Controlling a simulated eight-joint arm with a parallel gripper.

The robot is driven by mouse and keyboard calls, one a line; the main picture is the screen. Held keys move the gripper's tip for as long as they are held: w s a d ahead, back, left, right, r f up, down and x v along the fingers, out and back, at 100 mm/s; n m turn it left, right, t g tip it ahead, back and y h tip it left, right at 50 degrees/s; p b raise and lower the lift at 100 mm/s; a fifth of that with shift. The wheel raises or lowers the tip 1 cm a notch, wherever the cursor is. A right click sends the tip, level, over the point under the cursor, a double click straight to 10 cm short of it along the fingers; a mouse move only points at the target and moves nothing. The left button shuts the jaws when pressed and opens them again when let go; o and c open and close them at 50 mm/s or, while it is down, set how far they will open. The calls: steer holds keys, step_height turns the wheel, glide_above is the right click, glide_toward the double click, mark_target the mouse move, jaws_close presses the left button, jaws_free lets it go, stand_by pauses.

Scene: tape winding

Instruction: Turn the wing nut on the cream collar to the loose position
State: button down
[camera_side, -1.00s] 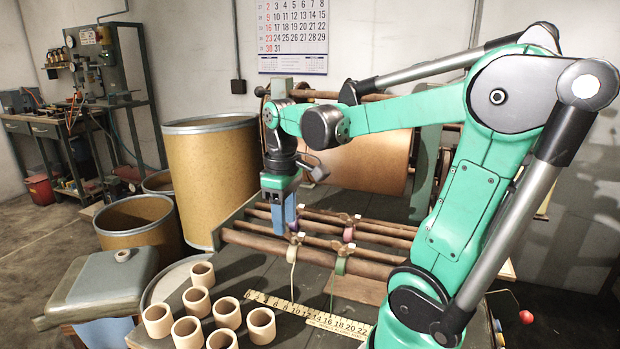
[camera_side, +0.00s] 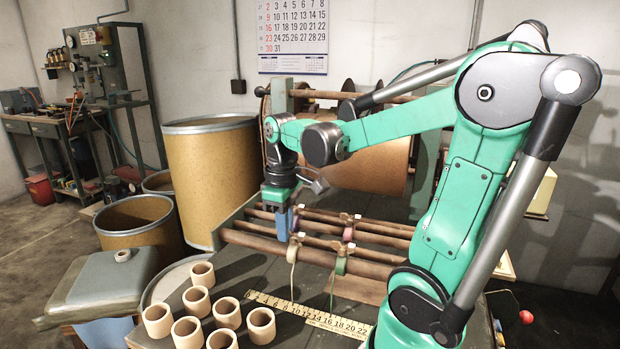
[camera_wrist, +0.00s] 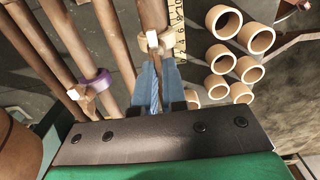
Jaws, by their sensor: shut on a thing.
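The cream collar (camera_side: 292,253) sits around the front rod at the near side of the rack, with a pale strip hanging below it. The cream collar also shows at the top of the wrist view (camera_wrist: 165,41), with the pale tip of its wing nut (camera_wrist: 152,39) at the fingertips. My gripper (camera_side: 284,236) points down at this collar from above. Its blue fingers (camera_wrist: 153,66) are shut on the wing nut; the fingers hide most of the grip, and the nut's exact angle cannot be told.
A green collar (camera_side: 341,263) is to the right, and a purple collar (camera_side: 348,234) is on a rod behind. Brown rods (camera_side: 385,268) run close together here. Several cardboard tubes (camera_side: 261,326) and a yellow ruler (camera_side: 320,319) lie in front. A large drum (camera_side: 210,175) stands at left.

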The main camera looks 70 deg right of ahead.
steer(key=shift+n, duration=0.3)
steer(key=n, duration=0.3)
steer(key=shift+a+n, duration=0.3)
steer(key=n, duration=0.4)
steer(key=shift+s+a+n, duration=0.25)
steer(key=shift+a+n, duration=0.05)
steer(key=n, duration=0.4)
steer(key=shift+s+a, duration=0.15)
steer(key=shift+s, duration=0.1)
steer(key=shift+s+n, duration=0.15)
steer(key=shift+n, duration=1.1)
steer(key=shift+s+n, duration=0.15)
steer(key=shift+n, duration=1.1)
steer(key=c, duration=0.9)
jaws_free()
